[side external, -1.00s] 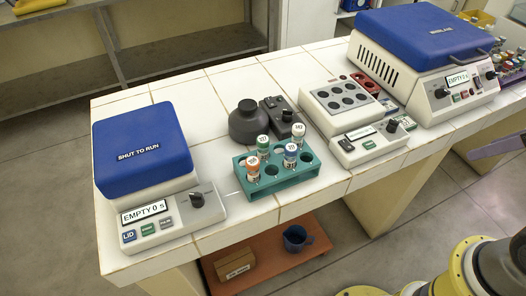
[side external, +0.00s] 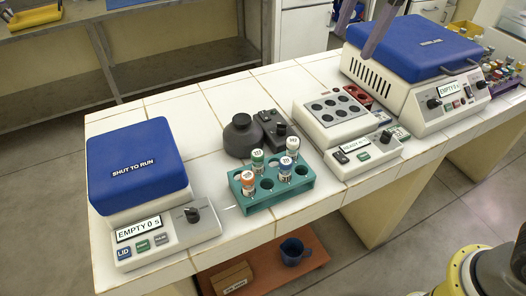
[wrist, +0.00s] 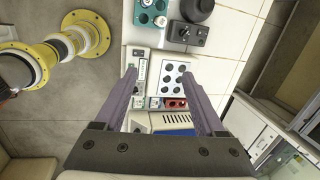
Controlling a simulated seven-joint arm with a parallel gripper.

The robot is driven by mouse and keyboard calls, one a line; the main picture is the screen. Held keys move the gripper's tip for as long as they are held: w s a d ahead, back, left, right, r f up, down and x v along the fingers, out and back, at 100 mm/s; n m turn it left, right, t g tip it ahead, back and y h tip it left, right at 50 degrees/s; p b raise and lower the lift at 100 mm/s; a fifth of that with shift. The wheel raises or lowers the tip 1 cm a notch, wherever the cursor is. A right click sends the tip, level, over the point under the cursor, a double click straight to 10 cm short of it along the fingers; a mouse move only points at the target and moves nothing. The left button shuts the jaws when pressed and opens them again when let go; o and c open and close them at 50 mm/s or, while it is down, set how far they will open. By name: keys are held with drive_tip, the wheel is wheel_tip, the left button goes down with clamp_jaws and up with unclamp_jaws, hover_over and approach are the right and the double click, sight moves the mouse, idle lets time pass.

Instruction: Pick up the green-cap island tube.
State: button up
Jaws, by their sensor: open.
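The green-cap tube (side external: 257,161) stands upright in the teal rack (side external: 283,197), at the back left beside an orange-cap tube (side external: 248,181). A blue-cap tube (side external: 286,170) and a white-cap tube (side external: 292,150) stand in the same rack. My gripper (side external: 354,42) is open and empty, high above the bench between the heater block and the right blue-lidded machine. In the wrist view my gripper (wrist: 159,74) frames the block; the rack (wrist: 182,33) is at the top edge, away from the fingers. I cannot tell the green cap there.
A dark round device (side external: 242,135) with a control box (side external: 276,128) stands behind the rack. The heater block (side external: 335,115) is to its right. Blue-lidded machines stand at left (side external: 137,165) and right (side external: 415,50).

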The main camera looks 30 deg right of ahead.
drive_tip(key=w+a+f+g, duration=0.1)
drive_tip(key=w+a+f, duration=0.3)
drive_tip(key=a, duration=0.3)
drive_tip(key=n+g, duration=0.1)
drive_tip(key=n, duration=0.1)
hover_over(257, 153)
wheel_tip(257, 153, down, 10)
drive_tip(key=shift+h, duration=0.4)
drive_tip(key=f, duration=0.6)
drive_tip(key=shift+s+d+f, duration=0.1)
drive_tip(key=shift+s+f, duration=0.1)
drive_tip(key=shift+f, duration=0.1)
drive_tip(key=shift+w+f, duration=0.2)
drive_tip(key=shift+f, duration=3.1)
drive_tip(key=shift+c, duration=0.2)
clamp_jaws()
